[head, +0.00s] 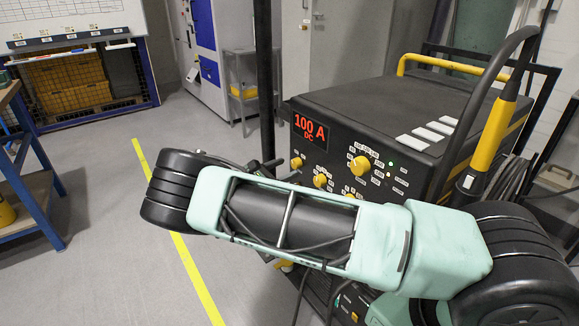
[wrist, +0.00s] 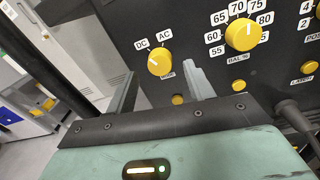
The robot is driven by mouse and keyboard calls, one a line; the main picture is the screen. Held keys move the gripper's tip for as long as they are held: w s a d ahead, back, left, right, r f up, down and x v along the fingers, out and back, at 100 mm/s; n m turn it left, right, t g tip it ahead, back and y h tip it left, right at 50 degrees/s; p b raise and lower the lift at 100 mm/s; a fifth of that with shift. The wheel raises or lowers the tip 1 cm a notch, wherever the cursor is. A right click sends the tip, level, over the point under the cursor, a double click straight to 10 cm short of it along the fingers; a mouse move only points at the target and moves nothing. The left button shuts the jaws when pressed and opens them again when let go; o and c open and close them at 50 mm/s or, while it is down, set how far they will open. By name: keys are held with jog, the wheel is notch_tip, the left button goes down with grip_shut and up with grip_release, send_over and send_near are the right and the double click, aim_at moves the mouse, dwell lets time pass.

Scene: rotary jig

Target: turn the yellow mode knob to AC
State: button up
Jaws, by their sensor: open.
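The yellow mode knob (wrist: 160,62) is on the dark front panel, with DC at its upper left and AC at its upper right. Its white pointer mark seems to lie towards DC. The red display (head: 311,129) reads 100 A, DC. My gripper (wrist: 162,70) is open, one finger at each side of the knob in the wrist view. No contact shows, and I cannot tell how far the tips are from the panel.
A larger yellow balance knob (wrist: 243,34) sits right of the mode knob, with small yellow knobs below. The black machine (head: 400,110) has a torch (head: 493,135) and cable at its right. A blue-framed bench (head: 35,185) stands left; the floor between is clear.

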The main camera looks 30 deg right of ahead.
aim_at(296, 163)
jog(key=shift+w+d, duration=0.15)
jog(key=shift+d, duration=1.15)
jog(key=c, duration=1)
jog(key=shift+f+m, duration=0.1)
jog(key=shift+m, duration=0.3)
jog(key=m+b, duration=0.2)
jog(key=m, duration=0.3)
jog(key=shift+f, duration=0.1)
jog(key=m+b, duration=0.3)
jog(key=m, duration=0.3)
jog(key=shift+h, duration=0.3)
jog(key=shift+m, duration=0.4)
